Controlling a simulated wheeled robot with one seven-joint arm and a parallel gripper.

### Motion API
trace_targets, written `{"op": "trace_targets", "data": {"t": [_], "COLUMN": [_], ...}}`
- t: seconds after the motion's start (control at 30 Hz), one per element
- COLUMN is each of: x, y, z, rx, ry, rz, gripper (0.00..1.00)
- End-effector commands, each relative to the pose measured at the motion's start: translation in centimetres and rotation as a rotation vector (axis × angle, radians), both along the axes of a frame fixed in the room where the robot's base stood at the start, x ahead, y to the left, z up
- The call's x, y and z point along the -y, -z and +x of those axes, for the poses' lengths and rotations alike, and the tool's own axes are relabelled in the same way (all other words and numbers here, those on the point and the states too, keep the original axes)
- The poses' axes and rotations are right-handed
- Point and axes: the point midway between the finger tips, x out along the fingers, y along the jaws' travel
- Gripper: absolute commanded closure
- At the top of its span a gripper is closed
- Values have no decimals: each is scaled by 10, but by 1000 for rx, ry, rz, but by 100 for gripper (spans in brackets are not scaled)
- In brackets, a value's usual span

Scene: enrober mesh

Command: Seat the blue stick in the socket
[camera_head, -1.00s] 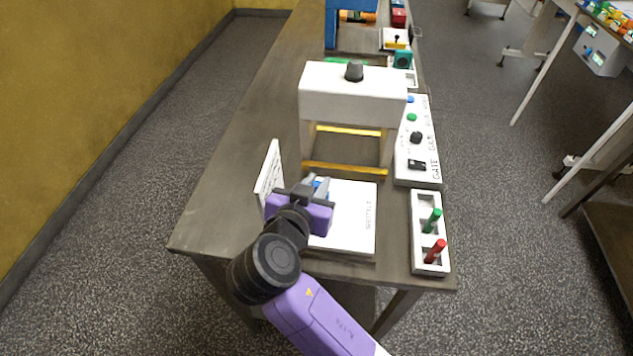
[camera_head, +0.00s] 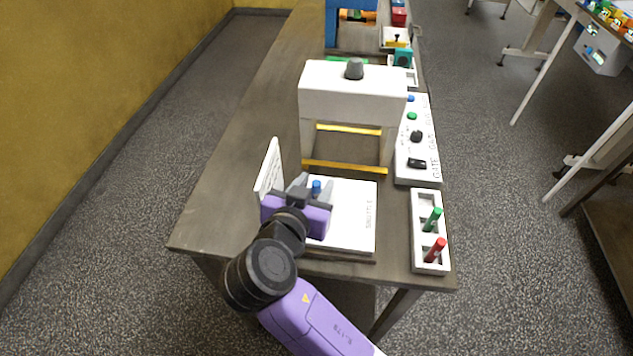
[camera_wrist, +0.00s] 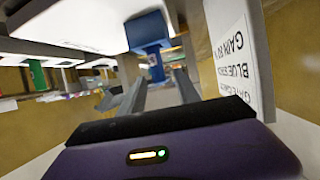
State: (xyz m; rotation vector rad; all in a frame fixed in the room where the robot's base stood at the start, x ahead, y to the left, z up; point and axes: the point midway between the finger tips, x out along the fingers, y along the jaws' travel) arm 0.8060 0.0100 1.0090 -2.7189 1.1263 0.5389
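The blue stick (camera_head: 316,187) stands upright at the left part of the white shuttle plate (camera_head: 352,222). Its lower part is hidden by my gripper, so I cannot tell how deep it sits in a socket. My gripper (camera_head: 312,190) is low over the plate's left side, just in front of the stick, with its fingers spread. In the wrist view, which looks upside down, the fingers (camera_wrist: 160,82) are apart with nothing clamped between them. The blue stick (camera_wrist: 147,30) shows there beyond the fingertips, against the white plate.
A white placard (camera_head: 269,170) stands close left of my gripper. A white machine (camera_head: 352,95) with yellow bars stands behind the plate. At right are a rack (camera_head: 430,259) with green (camera_head: 433,219) and red (camera_head: 436,249) sticks, and a control panel (camera_head: 418,139).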

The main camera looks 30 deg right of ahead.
Motion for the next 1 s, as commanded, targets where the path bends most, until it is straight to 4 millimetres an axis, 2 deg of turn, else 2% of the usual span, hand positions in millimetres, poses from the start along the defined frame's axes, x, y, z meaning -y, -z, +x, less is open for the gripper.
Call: {"op": "trace_targets", "data": {"t": [0.3,0.5,0.7,1.0], "x": [-44,-63,-68,-69], "y": [-23,-35,-39,-39], "z": [-43,-62,-69,-69], "rx": [1,0,-1,-1], "ry": [-5,-3,0,0], "rz": [1,2,1,1], "gripper": [61,61,61,61]}}
